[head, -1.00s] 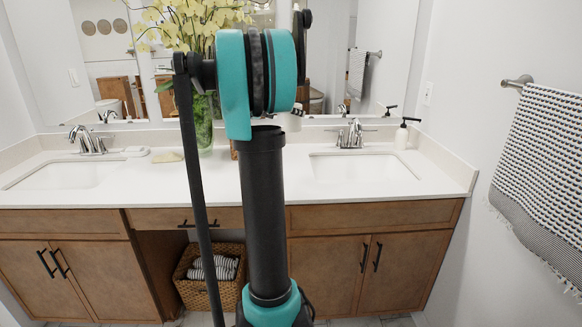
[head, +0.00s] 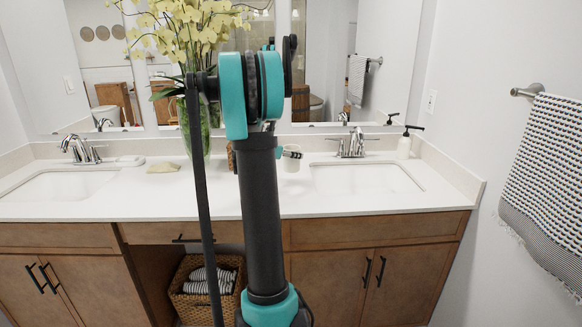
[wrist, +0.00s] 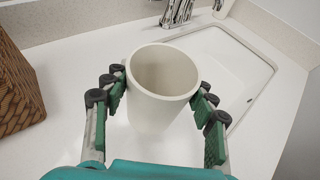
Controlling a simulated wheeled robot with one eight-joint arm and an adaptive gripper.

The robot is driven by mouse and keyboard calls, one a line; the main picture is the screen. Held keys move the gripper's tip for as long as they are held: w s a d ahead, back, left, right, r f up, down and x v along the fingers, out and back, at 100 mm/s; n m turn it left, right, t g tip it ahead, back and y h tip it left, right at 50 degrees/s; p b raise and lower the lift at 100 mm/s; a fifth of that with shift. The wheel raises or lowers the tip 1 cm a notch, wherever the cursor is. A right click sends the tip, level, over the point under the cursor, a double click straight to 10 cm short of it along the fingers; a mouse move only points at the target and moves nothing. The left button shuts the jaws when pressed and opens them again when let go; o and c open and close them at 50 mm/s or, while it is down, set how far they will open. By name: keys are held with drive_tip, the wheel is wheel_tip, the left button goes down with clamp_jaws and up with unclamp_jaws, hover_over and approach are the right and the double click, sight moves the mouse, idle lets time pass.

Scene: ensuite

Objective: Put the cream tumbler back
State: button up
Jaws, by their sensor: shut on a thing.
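The cream tumbler (wrist: 152,100) is upright between the two fingers of my gripper (wrist: 160,88) in the wrist view. The fingers are shut on its sides, and its open mouth faces the camera and looks empty. In the head view the tumbler (head: 292,161) shows just right of my arm, low over the counter (head: 265,200) and left of the right sink. My gripper (head: 290,153) is partly hidden there behind my arm. I cannot tell whether the tumbler's base touches the counter.
The right sink (head: 365,178) and its faucet (head: 352,145) are close by on the right. A brown woven holder (wrist: 18,88) stands to the left. A soap dispenser (head: 404,146) stands further right. The flower vase (head: 205,120) is left of my arm. Counter in front is clear.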

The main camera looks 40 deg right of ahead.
sight(291, 165)
drive_tip(key=shift+f, duration=2.65)
drive_tip(key=shift+f, duration=0.1)
drive_tip(key=o, duration=1.5)
drive_tip(key=v, duration=1.2)
drive_tip(key=s+a+f+m+y, duration=0.4)
drive_tip(key=s+a+m, duration=0.3)
drive_tip(key=a, duration=0.3)
drive_tip(key=s+a+f+m+y, duration=0.4)
drive_tip(key=s+a+f+m, duration=0.3)
drive_tip(key=s+a, duration=0.3)
drive_tip(key=s+a+f+m+t+y, duration=0.1)
drive_tip(key=s+a+f+m+y, duration=0.4)
drive_tip(key=s+a, duration=0.3)
drive_tip(key=a+f+m, duration=0.1)
drive_tip(key=a, duration=0.3)
drive_tip(key=shift+s+a+f+m, duration=0.15)
drive_tip(key=shift+s+a+m, duration=0.05)
drive_tip(key=shift+s+m, duration=0.2)
